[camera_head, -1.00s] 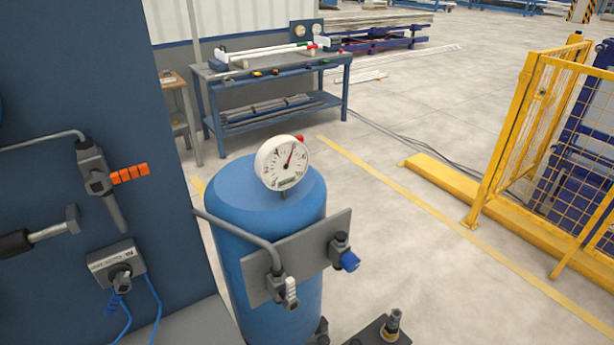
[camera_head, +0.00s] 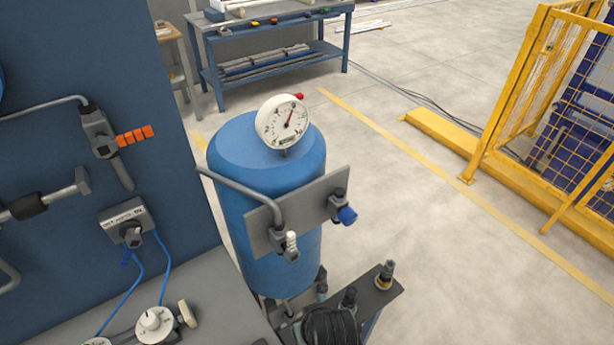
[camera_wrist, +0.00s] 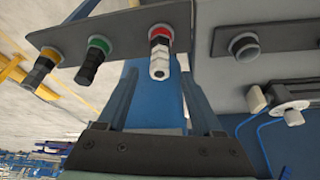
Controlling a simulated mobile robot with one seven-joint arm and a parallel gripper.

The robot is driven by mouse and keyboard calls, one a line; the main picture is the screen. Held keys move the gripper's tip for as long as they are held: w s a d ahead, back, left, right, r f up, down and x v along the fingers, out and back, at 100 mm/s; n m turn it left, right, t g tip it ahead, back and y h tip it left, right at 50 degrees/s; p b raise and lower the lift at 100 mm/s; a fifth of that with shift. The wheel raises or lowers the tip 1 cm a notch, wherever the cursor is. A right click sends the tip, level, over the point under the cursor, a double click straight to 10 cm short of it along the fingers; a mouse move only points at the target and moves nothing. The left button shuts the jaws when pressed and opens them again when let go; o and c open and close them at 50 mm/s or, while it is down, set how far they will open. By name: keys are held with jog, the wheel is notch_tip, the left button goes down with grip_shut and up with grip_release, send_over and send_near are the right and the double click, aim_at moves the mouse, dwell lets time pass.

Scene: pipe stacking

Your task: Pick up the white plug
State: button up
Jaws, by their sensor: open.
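The white plug (camera_wrist: 159,64) shows in the wrist view, seated in a red ring on a dark grey plate (camera_wrist: 210,25). My gripper (camera_wrist: 160,88) is open and empty, with one finger to the left and one to the right of the plug in the picture. The plug lies ahead of the fingers, and I see no contact. In the head view I cannot make out this plug; a dark ribbed shape (camera_head: 330,328) at the bottom covers part of the plate's area. A separate white-tipped fitting (camera_head: 291,244) sits on the tank's bracket.
On the same plate, black plugs stand in a green ring (camera_wrist: 98,45) and a yellow ring (camera_wrist: 44,57), left of the white one. A grey round fitting (camera_wrist: 244,46) is to the right. The blue tank (camera_head: 265,180) with a gauge (camera_head: 282,122) stands beside a blue panel (camera_head: 90,30).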

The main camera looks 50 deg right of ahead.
jog(key=shift+x, duration=2.2)
jog(key=shift+w, duration=0.1)
grip_shut()
jog(key=shift+r, duration=0.1)
